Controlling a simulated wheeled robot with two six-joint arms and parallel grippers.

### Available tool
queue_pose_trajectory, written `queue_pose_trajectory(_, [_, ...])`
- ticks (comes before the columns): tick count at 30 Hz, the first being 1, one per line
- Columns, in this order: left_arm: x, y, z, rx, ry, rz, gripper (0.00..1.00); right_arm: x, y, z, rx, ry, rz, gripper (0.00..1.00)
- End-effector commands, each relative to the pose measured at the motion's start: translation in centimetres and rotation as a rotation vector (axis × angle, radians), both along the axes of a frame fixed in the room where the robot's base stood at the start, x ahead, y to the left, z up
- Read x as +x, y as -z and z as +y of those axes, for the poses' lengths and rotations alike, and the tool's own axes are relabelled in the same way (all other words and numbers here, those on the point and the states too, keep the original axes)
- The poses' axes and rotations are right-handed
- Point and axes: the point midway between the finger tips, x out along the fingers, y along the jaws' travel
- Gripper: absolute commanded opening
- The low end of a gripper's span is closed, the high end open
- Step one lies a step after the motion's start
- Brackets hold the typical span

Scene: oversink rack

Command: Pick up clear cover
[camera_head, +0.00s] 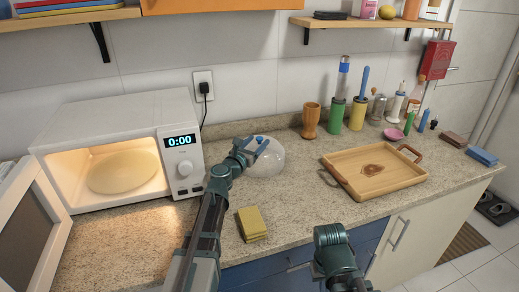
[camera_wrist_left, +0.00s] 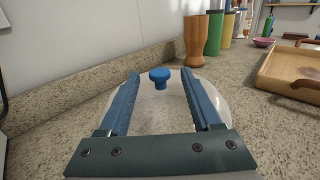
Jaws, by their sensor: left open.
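The clear cover (camera_head: 270,160) is a see-through dome with a blue knob on top, standing on the counter right of the microwave. My left gripper (camera_head: 250,150) is at the cover, open. In the left wrist view its two blue fingers (camera_wrist_left: 161,95) spread on either side of the blue knob (camera_wrist_left: 159,75), which shows between and just beyond the fingertips. The dome (camera_wrist_left: 170,110) shows below and between the fingers. I cannot tell if the fingers touch it. My right gripper (camera_head: 330,236) is low at the front edge of the counter, away from the cover; its jaws cannot be made out.
The open, lit microwave (camera_head: 120,150) stands at left with a plate inside. A yellow sponge (camera_head: 252,223) lies in front of the cover. A wooden tray (camera_head: 345,160) is at right. A wooden cup (camera_head: 311,121) and several bottles stand behind. Shelves hang above.

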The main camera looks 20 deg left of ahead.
Motion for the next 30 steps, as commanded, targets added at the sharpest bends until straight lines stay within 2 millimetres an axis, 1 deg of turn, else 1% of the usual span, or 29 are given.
queue_pose_trajectory(1, [0.0, 0.0, 0.0, 0.0, 0.0, 0.0, 0.6, 0.0, 0.0, 0.0, 0.0, 0.0, 0.0, 0.0])
queue_pose_trajectory(5, [0.0, 0.0, 0.0, 0.0, 0.0, 0.0, 0.37, 0.0, 0.0, 0.0, 0.0, 0.0, 0.0, 0.0])
queue_pose_trajectory(6, [0.0, 0.0, 0.0, 0.0, 0.0, 0.0, 0.29, 0.0, 0.0, 0.0, 0.0, 0.0, 0.0, 0.0])
queue_pose_trajectory(8, [0.0, 0.0, 0.0, 0.0, 0.0, 0.0, 0.19, 0.0, 0.0, 0.0, 0.0, 0.0, 0.0, 0.0])
queue_pose_trajectory(9, [0.0, 0.0, 0.0, 0.0, 0.0, 0.0, 0.11, 0.0, 0.0, 0.0, 0.0, 0.0, 0.0, 0.0])
queue_pose_trajectory(11, [0.0, 0.0, 0.0, 0.0, 0.0, 0.0, 0.01, 0.0, 0.0, 0.0, 0.0, 0.0, 0.0, 0.0])
queue_pose_trajectory(23, [0.0, -0.1, 0.0, 0.0, 0.0, 0.0, 0.0, 0.0, -0.1, 0.0, 0.0, 0.0, 0.0, 0.0])
queue_pose_trajectory(26, [0.0, -0.5, 0.0, 0.0, 0.0, 0.0, 0.0, 0.0, -0.5, 0.0, 0.0, 0.0, 0.0, 0.0])
queue_pose_trajectory(30, [0.0, -1.5, 0.0, 0.0, 0.0, 0.0, 0.0, 0.0, -1.5, 0.0, 0.0, 0.0, 0.0, 0.0])
